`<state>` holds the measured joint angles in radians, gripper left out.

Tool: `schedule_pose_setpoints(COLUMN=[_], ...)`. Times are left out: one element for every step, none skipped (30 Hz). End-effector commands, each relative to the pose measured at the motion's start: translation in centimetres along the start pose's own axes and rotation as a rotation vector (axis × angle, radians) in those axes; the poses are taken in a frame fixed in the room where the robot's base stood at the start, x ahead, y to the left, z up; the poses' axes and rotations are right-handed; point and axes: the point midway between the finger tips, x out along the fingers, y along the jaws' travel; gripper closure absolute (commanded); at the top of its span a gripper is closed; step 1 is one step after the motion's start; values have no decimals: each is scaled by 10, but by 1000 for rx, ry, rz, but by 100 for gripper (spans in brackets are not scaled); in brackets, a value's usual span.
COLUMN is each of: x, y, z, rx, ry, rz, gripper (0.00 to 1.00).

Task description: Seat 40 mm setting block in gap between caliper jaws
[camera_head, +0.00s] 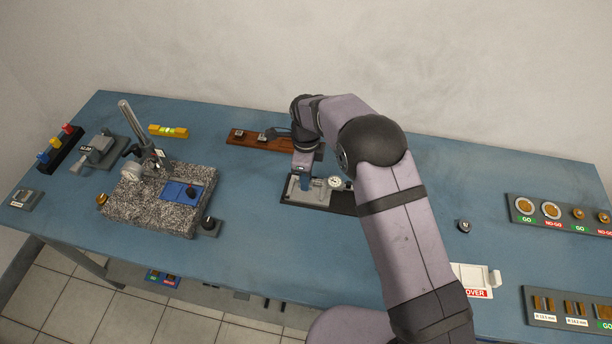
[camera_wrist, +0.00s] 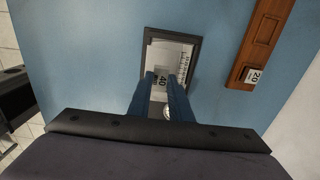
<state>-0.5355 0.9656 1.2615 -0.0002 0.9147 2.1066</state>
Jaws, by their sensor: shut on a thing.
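The setting block (camera_wrist: 162,80), marked 40, is between the blue fingers of my gripper (camera_wrist: 165,82) in the wrist view. My gripper is shut on it. The caliper (camera_head: 320,190) lies in a dark-framed tray with a light bed; its scale (camera_wrist: 184,62) shows beside the block in the wrist view. In the head view my gripper (camera_head: 303,176) is over the left part of the caliper, and the block is not clearly visible there. The fingers hide much of the jaws, so I cannot tell whether the block is in the gap or above it.
A wooden rack (camera_head: 245,138) with other blocks, one marked 20 (camera_wrist: 254,75), stands behind the caliper. A granite plate (camera_head: 150,212) with a stand is at left. Gauge racks (camera_head: 560,213) are at right. The blue table (camera_head: 270,245) is clear in front.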

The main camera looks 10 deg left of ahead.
Motion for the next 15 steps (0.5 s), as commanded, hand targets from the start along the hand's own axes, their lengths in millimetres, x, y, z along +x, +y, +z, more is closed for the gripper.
schedule_pose_setpoints(x=[6, 8, 11, 13, 16, 18, 20, 22, 24, 26, 27, 29, 30, 31, 32], y=[0, 0, 0, 0, 0, 0, 0, 0, 0, 0, 0, 0, 0, 0, 0], z=[0, 0, 0, 0, 0, 0, 0, 0, 0, 0, 0, 0, 0, 0, 0], rx=[0, 0, 0, 0, 0, 0, 0, 0, 0, 0, 0, 0, 0, 0, 0], ry=[0, 0, 0, 0, 0, 0, 0, 0, 0, 0, -1, -1, -1, 0, -1], rz=[0, 0, 0, -1, -1, -1, -1, -1, -1, -1, -1, -1, -1, -1, -1], gripper=[100, 100, 100, 100, 100, 100, 100, 100, 100, 100, 100, 100, 100, 100, 100])
